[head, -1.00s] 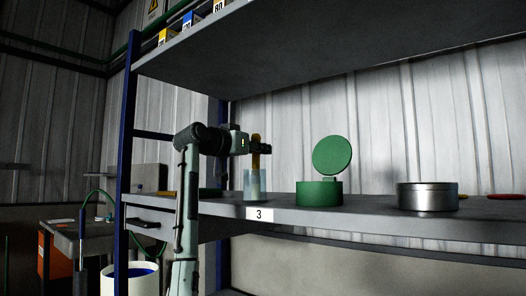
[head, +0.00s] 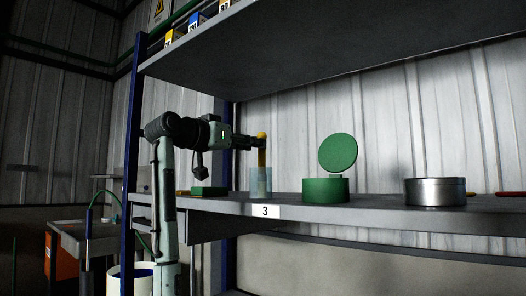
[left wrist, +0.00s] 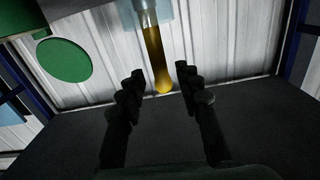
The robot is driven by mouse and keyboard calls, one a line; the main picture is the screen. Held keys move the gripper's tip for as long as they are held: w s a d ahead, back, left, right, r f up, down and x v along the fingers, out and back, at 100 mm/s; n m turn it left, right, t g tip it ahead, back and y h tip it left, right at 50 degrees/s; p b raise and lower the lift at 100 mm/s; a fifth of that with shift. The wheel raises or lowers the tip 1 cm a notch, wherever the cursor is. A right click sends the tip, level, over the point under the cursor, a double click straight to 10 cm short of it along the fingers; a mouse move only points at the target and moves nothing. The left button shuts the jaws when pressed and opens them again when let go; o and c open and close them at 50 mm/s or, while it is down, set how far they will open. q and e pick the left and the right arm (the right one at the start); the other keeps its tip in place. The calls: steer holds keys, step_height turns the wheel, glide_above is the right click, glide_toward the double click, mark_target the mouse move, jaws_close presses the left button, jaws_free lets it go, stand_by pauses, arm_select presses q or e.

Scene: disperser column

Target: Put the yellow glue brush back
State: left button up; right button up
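The yellow glue brush (head: 262,157) stands upright in a clear glass (head: 261,180) on the shelf, above the label 3. My left gripper (head: 257,142) is level with the brush's upper part, coming from the left. In the left wrist view, its fingers (left wrist: 161,74) are spread apart. The brush (left wrist: 155,55) shows in the gap, with space on both sides, and its rounded yellow end points down in that picture. The glass (left wrist: 142,12) is at the top edge there. My right gripper is not in view.
A green tin (head: 325,190) with its round lid raised stands right of the glass, and a metal tin (head: 435,192) stands further right. A green block (head: 208,191) lies left of the glass. An upper shelf (head: 330,65) hangs above. A blue post (head: 131,150) is at left.

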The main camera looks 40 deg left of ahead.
arm_select(q)
steer(key=s, duration=0.4)
steer(key=shift+s+a, duration=0.15)
steer(key=shift+s, duration=0.05)
